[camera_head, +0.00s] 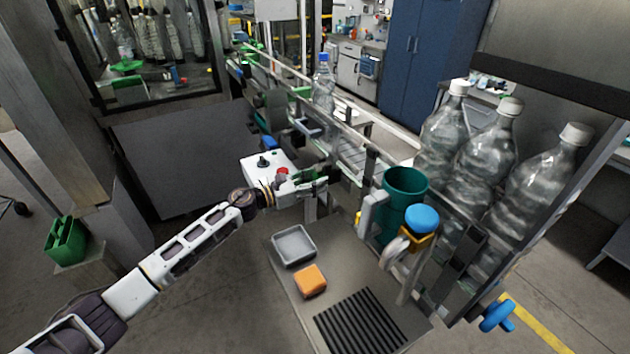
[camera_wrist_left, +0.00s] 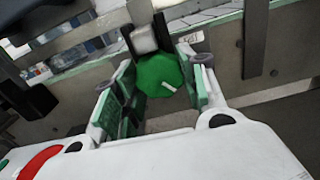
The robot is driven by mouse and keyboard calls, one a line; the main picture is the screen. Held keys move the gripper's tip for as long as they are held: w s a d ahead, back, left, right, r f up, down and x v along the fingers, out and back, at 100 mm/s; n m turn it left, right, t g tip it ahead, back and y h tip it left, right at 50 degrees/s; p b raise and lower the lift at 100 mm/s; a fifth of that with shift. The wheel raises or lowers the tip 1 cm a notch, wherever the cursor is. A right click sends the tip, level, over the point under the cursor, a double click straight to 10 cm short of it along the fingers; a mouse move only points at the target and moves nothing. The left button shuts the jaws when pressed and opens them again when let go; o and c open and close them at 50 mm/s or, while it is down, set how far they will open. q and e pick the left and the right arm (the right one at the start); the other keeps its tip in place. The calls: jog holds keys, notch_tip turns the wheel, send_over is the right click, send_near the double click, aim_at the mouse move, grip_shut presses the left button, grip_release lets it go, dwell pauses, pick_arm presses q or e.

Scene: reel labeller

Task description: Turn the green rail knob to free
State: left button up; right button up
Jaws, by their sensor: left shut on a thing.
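The green rail knob (camera_wrist_left: 157,74) shows in the left wrist view between the two fingers of my left gripper (camera_wrist_left: 160,88). My left gripper is shut on the knob, one finger at each side. In the head view my left gripper (camera_head: 322,180) reaches in from the left to the near side of the conveyor rail (camera_head: 345,140). I cannot make out the knob clearly there. My right gripper is not in view.
A control box (camera_head: 262,165) with a red button stands close beside my left wrist. Below are a grey tray (camera_head: 293,246), an orange block (camera_head: 310,281) and a black ribbed mat (camera_head: 360,322). A green cylinder (camera_head: 405,190) and large bottles (camera_head: 487,145) stand to the right.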

pick_arm(q)
jog(key=shift+n, duration=0.3)
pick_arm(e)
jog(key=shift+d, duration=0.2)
pick_arm(q)
jog(key=n+p, duration=0.1)
jog(key=n, duration=0.5)
jog(key=shift+p, duration=0.3)
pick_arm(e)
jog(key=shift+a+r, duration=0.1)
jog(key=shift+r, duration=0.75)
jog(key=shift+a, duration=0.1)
pick_arm(q)
jog(key=o, duration=1)
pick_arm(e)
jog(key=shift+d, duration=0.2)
pick_arm(q)
jog(key=shift+s, duration=0.1)
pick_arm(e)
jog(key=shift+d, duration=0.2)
